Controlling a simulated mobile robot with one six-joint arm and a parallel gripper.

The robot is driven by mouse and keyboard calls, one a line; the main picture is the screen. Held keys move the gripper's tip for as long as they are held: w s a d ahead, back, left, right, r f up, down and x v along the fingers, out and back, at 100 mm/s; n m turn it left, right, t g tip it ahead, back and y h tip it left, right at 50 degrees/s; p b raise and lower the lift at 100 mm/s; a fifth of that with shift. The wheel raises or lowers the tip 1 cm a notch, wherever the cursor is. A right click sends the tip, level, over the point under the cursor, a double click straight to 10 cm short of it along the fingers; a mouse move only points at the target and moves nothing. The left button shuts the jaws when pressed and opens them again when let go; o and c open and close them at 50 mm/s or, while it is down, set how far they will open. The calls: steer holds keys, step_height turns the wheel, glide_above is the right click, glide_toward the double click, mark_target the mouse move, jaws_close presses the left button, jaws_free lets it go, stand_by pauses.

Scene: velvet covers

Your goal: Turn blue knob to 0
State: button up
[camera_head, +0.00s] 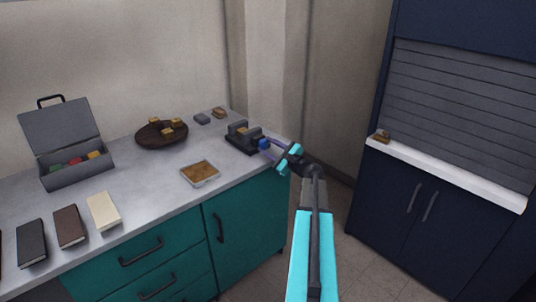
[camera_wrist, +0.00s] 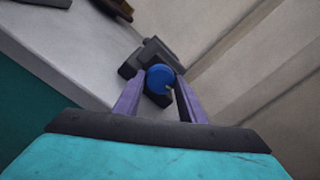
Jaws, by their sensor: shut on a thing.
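The blue knob (camera_head: 264,144) is on the side of a dark grey device (camera_head: 240,138) at the right end of the grey counter. In the wrist view the round blue knob (camera_wrist: 160,78) sits between the two purple fingers, with a small light mark near its lower right edge. My gripper (camera_head: 268,149) is shut on the knob, its fingers on either side of it; it also shows in the wrist view (camera_wrist: 160,84). The device (camera_wrist: 150,54) stands beyond the knob. No digit scale is readable, so the knob's setting cannot be told.
A tray with brown contents (camera_head: 214,180) lies on the counter (camera_head: 160,200) left of the arm. A dark round bowl (camera_head: 143,143), an open grey box (camera_head: 48,178) and several books (camera_head: 104,228) stand further left. A wall column (camera_head: 262,65) rises behind the device.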

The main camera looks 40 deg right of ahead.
steer(key=n+b, duration=0.2)
steer(key=b, duration=0.1)
steer(key=n+b, duration=0.2)
steer(key=b, duration=0.1)
steer(key=shift+f, duration=0.35)
steer(key=n+b, duration=0.4)
steer(key=b, duration=0.2)
steer(key=shift+b, duration=0.4)
steer(key=n+b, duration=0.4)
steer(key=b, duration=0.2)
steer(key=shift+n, duration=0.4)
steer(key=shift+r+n+b, duration=0.2)
steer(key=shift+n+b, duration=0.7)
steer(key=shift+b, duration=0.3)
steer(key=o, duration=1.1)
steer(key=shift+r, duration=0.1)
steer(key=shift+c, duration=0.2)
steer(key=shift+r+m+p, duration=0.15)
steer(key=shift+m+p, duration=0.25)
steer(key=shift+p, duration=0.45)
